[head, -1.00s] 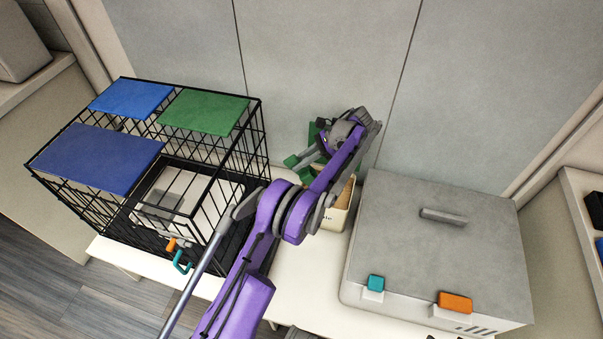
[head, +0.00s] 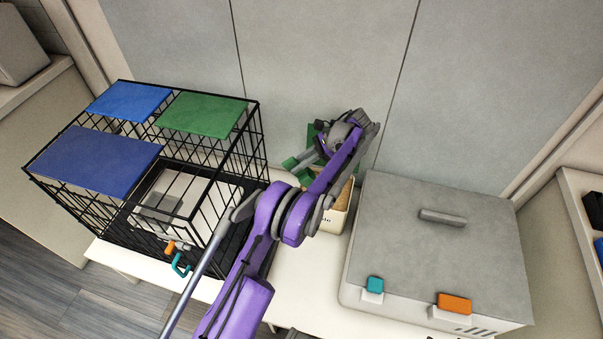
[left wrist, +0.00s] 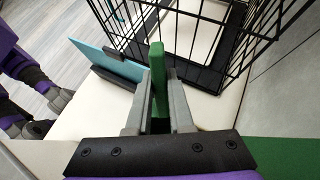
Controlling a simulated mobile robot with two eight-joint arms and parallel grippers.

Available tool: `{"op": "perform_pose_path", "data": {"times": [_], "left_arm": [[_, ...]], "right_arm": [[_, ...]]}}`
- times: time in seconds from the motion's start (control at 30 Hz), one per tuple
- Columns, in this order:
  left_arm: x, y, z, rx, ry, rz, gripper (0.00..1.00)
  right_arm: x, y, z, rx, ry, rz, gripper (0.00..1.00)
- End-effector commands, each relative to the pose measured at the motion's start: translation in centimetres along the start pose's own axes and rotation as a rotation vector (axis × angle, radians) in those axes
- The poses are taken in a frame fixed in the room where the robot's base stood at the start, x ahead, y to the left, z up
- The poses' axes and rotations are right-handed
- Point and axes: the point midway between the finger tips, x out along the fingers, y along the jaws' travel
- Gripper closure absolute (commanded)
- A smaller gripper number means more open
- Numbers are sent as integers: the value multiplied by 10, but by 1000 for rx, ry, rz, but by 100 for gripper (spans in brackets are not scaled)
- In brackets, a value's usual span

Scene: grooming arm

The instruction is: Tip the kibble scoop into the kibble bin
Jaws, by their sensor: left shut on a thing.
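My left gripper (left wrist: 160,108) is shut on the green handle of the kibble scoop (left wrist: 158,78), which stands up between the two grey fingers in the left wrist view. In the head view, green parts of the scoop (head: 293,163) show beside my left wrist, above the cream kibble bin (head: 335,222). My forearm covers much of the bin and scoop, but brown contents show near the bin's right rim. A green surface (left wrist: 285,155) fills the lower right of the left wrist view. I cannot tell whether the scoop holds kibble.
A black wire cage (head: 130,165) with blue and green top panels stands left of the bin. A large grey lidded box (head: 430,240) stands close on the right. A wall is behind. The white table (head: 290,285) is clear in front of the bin.

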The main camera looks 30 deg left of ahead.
Motion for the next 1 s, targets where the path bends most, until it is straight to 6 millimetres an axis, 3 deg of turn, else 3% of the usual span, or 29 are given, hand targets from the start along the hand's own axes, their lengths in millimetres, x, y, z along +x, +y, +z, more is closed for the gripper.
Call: {"op": "perform_pose_path", "data": {"times": [0.17,0.43,0.83,1.0], "left_arm": [[8,0,2,0,70,1,100],[40,0,-5,-2,357,2,100],[46,0,-9,-1,415,1,100],[64,0,-17,-5,582,3,100]], "right_arm": [[-3,0,-1,0,1,0,50],[-7,0,-3,0,3,0,50],[-6,0,-3,0,2,0,50],[-3,0,-1,0,1,0,50]]}}
